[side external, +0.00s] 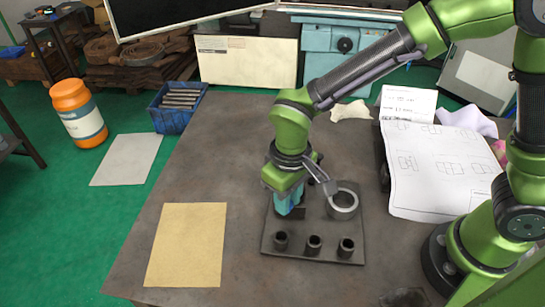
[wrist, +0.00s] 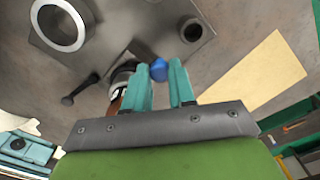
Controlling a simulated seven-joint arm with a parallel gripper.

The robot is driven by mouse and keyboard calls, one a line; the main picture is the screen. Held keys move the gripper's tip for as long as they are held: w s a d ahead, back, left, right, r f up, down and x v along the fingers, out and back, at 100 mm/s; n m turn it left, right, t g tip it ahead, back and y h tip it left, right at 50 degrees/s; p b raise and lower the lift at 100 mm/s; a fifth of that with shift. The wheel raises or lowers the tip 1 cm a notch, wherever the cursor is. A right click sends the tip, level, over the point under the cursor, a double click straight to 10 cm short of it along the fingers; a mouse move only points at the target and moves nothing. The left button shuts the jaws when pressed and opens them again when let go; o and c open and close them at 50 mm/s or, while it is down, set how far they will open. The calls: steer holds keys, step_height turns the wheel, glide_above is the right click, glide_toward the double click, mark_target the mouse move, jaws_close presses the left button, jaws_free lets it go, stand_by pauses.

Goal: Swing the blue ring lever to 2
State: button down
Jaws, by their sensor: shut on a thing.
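My gripper (wrist: 167,68) has teal fingers pointing down over the dark base plate; it also shows in the side external view (side external: 289,208). In the wrist view a blue knob (wrist: 159,69) sits between the fingertips, and the jaws are shut on it. The rest of the blue lever is hidden by the fingers. A round chuck part (wrist: 122,74) with a white mark shows just left of the fingers, mostly covered. A black lever (wrist: 80,89) with a ball end sticks out to its left. No position number is readable.
A tan sheet (side external: 187,244) lies left, drawings (side external: 440,165) right.

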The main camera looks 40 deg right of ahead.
steer(key=n, duration=0.1)
steer(key=s+d+n, duration=0.1)
steer(key=n, duration=0.1)
steer(key=shift+d+r+n, duration=0.1)
steer(key=shift+d+n, duration=0.05)
steer(key=shift+n, duration=0.15)
steer(key=shift+s+d+n, duration=0.15)
steer(key=shift+d+n, duration=0.2)
steer(key=shift+n, duration=0.35)
steer(key=shift+s+d+n, duration=0.15)
steer(key=shift+d+n, duration=0.15)
steer(key=shift+n, duration=0.4)
steer(key=c, duration=1.2)
jaws_free()
step_height(320, 180, up, 17)
steer(key=shift+f, duration=0.1)
